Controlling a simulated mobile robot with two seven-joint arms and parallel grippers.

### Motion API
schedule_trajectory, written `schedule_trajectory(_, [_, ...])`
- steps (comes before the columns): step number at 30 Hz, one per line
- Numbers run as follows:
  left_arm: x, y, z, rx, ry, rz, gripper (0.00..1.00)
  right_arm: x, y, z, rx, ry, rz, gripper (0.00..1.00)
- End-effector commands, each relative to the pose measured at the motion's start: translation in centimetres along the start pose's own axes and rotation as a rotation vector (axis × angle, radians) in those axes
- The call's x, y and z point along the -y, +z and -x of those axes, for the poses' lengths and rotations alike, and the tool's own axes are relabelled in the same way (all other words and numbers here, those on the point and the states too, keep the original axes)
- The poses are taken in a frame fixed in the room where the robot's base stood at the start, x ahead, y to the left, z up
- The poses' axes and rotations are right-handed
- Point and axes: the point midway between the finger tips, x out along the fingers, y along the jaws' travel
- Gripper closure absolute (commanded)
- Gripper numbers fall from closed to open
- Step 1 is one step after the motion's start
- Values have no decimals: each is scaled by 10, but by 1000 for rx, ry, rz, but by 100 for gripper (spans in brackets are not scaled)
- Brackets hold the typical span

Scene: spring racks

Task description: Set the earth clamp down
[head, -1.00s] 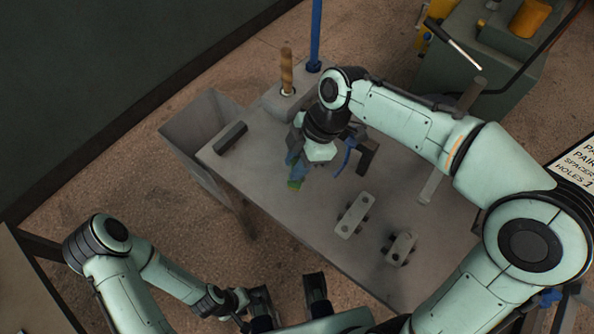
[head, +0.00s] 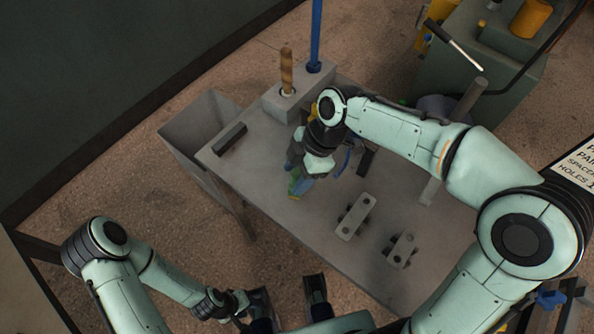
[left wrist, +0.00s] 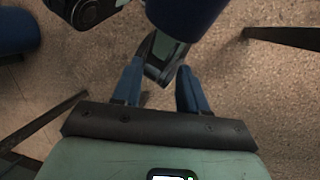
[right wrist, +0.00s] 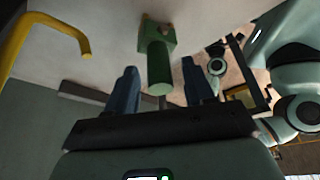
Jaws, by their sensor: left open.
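The earth clamp appears to be the green piece with a round handle (right wrist: 160,65) in the right wrist view. It is at the light grey tabletop, its handle end toward my right gripper (right wrist: 160,88). The gripper's two blue fingers stand apart, with a gap on each side of the handle, so it is open. In the head view a small part of the clamp (head: 294,183) shows under my right gripper (head: 306,180), near the table's left edge. My left gripper (left wrist: 160,88) is open and empty above the floor, away from the table.
The grey table (head: 270,185) carries a dark bar (head: 230,138), two light plates with dark knobs (head: 356,216) (head: 402,250), and a block with a wooden-coloured rod (head: 287,75). A grey bin (head: 195,125) stands at its left. A yellow hooked bar (right wrist: 85,40) shows in the right wrist view.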

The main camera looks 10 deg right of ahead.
Motion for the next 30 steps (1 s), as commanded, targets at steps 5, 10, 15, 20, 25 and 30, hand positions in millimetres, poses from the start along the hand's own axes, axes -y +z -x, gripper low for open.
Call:
schedule_trajectory(5, [0, 2, 2, 5, -1, 0, 57, -1, -1, 8, 0, 3, 0, 47])
schedule_trajectory(10, [-1, 4, 6, 11, -2, 1, 57, -1, -2, 39, -1, 6, -2, 47])
schedule_trajectory(15, [-2, 6, 11, 19, -4, 1, 57, -1, -1, 77, 0, 5, -1, 47])
schedule_trajectory(20, [-2, 8, 14, 25, -5, 2, 57, -1, -1, 105, 0, 4, 0, 47])
schedule_trajectory(25, [-2, 10, 16, 29, -6, 3, 57, 0, -1, 120, 0, 2, 0, 47])
schedule_trajectory(30, [-2, 10, 16, 30, -7, 3, 57, 0, -1, 123, 0, 0, 0, 47])
